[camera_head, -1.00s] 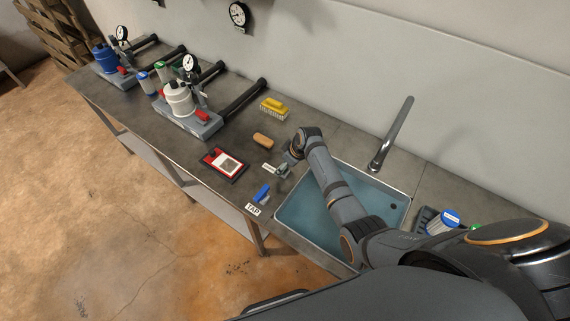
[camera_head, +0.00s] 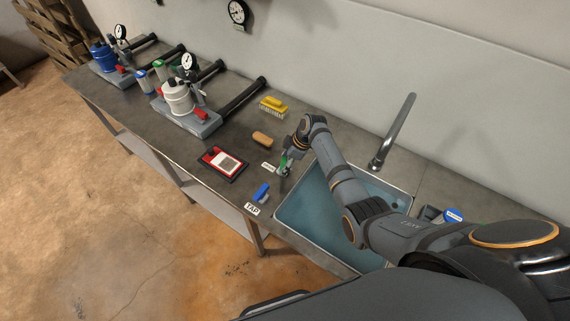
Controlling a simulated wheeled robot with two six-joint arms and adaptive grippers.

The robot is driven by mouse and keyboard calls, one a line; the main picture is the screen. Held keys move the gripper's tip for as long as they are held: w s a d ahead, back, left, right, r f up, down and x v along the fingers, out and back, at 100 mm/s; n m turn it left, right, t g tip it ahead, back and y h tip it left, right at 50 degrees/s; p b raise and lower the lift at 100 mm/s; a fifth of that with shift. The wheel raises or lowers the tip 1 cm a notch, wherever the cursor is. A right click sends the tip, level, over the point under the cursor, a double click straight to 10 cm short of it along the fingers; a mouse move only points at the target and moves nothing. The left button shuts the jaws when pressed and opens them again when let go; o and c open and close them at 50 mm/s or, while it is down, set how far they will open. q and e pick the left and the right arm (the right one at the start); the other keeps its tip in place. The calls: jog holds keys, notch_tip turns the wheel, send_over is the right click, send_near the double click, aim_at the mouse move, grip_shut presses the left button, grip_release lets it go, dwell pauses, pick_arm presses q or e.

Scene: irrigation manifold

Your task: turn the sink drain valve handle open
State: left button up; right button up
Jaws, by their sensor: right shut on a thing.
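The sink drain valve handle (camera_head: 284,160) shows as a small green piece beside a white label (camera_head: 267,167), at the left rim of the sink (camera_head: 322,236). The label's text is too small to read. My right gripper (camera_head: 284,169) is at this handle and shut on it, with its fingers hiding part of it and the valve body. My right arm reaches over the sink from the right. My left gripper is not in view.
A blue tap handle (camera_head: 261,192) stands near the TAP label (camera_head: 252,209). A red-framed device (camera_head: 222,163), a tan block (camera_head: 263,139) and a yellow brush (camera_head: 273,106) lie nearby. The faucet (camera_head: 394,132) rises behind the sink. Manifold units (camera_head: 178,100) stand at far left.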

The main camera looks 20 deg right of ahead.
jog(key=n+b, duration=0.1)
jog(key=n, duration=0.1)
jog(key=n+g+b, duration=0.1)
jog(key=shift+w+f+n+b, duration=0.2)
jog(key=shift+n+b, duration=0.1)
jog(key=shift+n, duration=0.1)
jog(key=n+g+b, duration=0.2)
jog(key=n+b, duration=0.2)
jog(key=shift+n, duration=0.3)
jog(key=shift+w+r+n+g+h+b, duration=0.15)
jog(key=shift+n+g+b, duration=0.3)
jog(key=shift+n+b, duration=0.6)
jog(key=shift+s+n+g+h+b, duration=0.15)
jog(key=shift+n+g+b, duration=0.3)
jog(key=shift+n+b, duration=0.55)
jog(key=shift+w+n, duration=0.1)
jog(key=shift+n, duration=0.15)
jog(key=o, duration=1.2)
jog(key=shift+c, duration=0.2)
jog(key=shift+r, duration=0.15)
jog(key=v, duration=1.1)
jog(key=shift+r, duration=0.4)
